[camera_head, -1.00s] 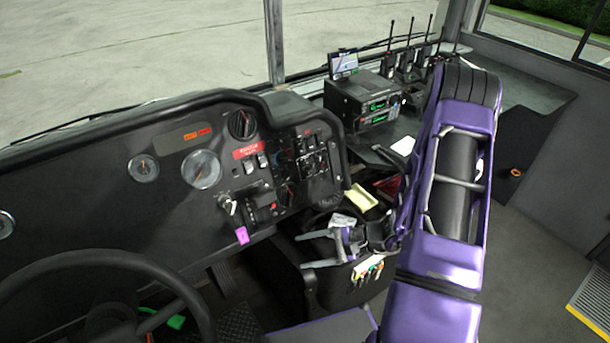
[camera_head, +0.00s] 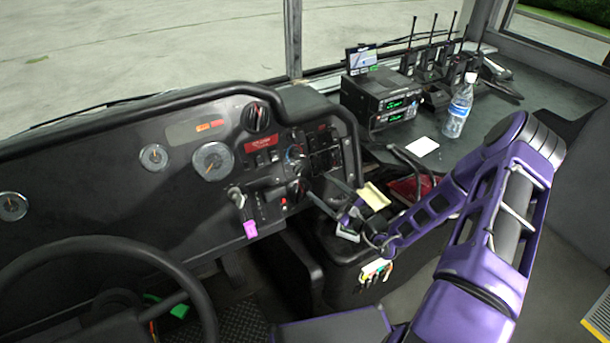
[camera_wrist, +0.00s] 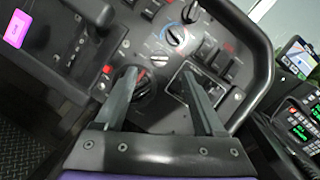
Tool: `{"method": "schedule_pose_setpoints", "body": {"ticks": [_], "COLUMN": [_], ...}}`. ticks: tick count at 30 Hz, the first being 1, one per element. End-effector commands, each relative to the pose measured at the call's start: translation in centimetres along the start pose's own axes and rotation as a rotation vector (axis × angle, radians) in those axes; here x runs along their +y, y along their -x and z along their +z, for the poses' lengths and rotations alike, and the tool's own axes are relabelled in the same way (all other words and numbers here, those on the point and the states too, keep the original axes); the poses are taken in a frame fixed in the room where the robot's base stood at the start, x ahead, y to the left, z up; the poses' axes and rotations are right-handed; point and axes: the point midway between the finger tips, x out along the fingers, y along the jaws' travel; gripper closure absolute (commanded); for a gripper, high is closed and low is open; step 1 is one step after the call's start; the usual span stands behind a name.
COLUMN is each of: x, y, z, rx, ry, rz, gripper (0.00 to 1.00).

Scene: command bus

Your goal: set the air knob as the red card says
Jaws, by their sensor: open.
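The dark dashboard panel (camera_head: 110,215) carries several knobs. A lower dark round knob (camera_wrist: 143,84) sits behind my left finger in the wrist view. I cannot tell which is the air knob. A red label with white lettering (camera_head: 258,145) is on the panel, too small to read. A red flat item (camera_head: 408,188) lies on the console, partly hidden. My gripper (camera_head: 307,185) is open and empty at the panel; contact is unclear.
A yellow note (camera_head: 374,196) is beside my gripper. A water bottle (camera_head: 458,108), radio unit (camera_head: 383,98) and white card (camera_head: 422,146) stand or lie on the side shelf. A steering wheel (camera_head: 110,250) is at lower left.

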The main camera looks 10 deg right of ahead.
Motion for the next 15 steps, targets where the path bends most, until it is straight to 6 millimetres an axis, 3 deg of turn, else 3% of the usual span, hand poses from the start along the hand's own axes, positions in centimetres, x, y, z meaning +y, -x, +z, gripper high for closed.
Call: {"method": "schedule_pose_setpoints", "body": {"ticks": [6,15], "x": [0.1,0.1], "y": [-4.6,-7.7], "z": [-0.1,0.0], "rx": [-0.002,0.001], "ry": [0.000,0.000], "rz": [0.002,0.002], "gripper": [0.29,0.29]}}
